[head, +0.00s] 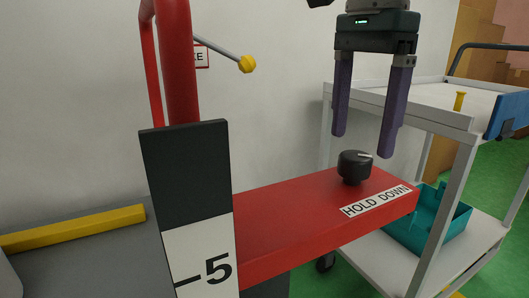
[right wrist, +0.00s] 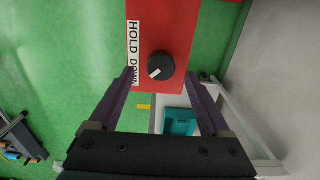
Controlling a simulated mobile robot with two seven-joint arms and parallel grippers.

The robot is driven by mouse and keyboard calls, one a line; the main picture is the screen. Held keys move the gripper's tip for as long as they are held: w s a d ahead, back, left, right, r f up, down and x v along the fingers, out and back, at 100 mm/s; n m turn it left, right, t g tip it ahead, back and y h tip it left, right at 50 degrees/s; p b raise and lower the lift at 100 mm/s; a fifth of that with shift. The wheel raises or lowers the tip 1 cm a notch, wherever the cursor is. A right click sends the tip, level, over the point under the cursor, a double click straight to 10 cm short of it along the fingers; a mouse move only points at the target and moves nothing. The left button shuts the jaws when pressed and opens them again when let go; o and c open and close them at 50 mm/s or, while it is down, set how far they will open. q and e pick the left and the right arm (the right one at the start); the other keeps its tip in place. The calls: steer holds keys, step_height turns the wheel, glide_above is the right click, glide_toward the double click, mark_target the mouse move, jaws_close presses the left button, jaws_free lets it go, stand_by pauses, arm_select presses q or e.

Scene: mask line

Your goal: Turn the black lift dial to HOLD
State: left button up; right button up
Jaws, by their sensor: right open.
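The black lift dial (head: 354,167) stands on the red bar, near its right end, behind a white label reading HOLD DOWN (head: 376,201). In the right wrist view the dial (right wrist: 160,66) has a white pointer mark that points toward the label's side, nearer the DOWN end. My right gripper (head: 364,144) has purple fingers, hangs above the dial and is open and empty. In the right wrist view its fingertips (right wrist: 163,74) lie on either side of the dial, apart from it. My left gripper is not in view.
The red bar (head: 290,222) runs from a red post (head: 179,60) with a black and white scale plate (head: 190,210). A white cart (head: 455,118) with a teal bin (head: 462,222) stands close on the right. A grey surface with a yellow strip (head: 75,228) lies left.

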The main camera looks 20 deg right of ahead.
mark_target(356, 155)
step_height(356, 155, down, 3)
steer(key=shift+r, duration=0.1)
steer(key=shift+f+b, duration=0.3)
steer(key=shift+f, duration=0.05)
steer(key=shift+c, duration=0.3)
jaws_close()
